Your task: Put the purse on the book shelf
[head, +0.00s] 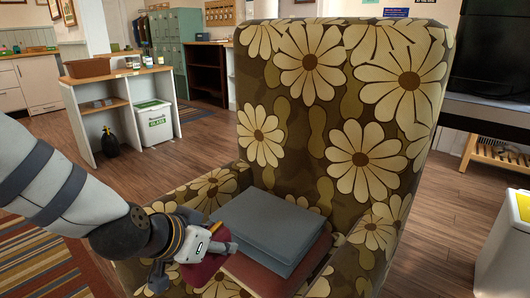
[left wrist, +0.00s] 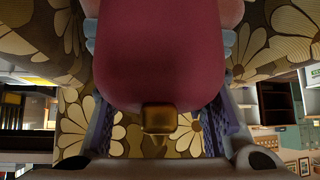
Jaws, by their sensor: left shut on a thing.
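The purse (head: 203,272) is dark red and mostly hidden behind my left gripper (head: 194,262) in the head view. In the left wrist view the purse (left wrist: 160,45) fills the upper middle, with a gold clasp (left wrist: 158,115) at its lower edge. My left gripper is shut on the purse, with a finger on each side. It is at the front left of the armchair's seat, beside a folded stack. A low wooden shelf unit (head: 85,103) stands at the back left; I cannot tell whether it is the book shelf. My right gripper is not in view.
The flowered armchair (head: 310,90) fills the middle. Grey (head: 270,222) and reddish-brown (head: 285,270) folded items lie on its seat. A white box (head: 505,245) stands right; wooden floor is clear between.

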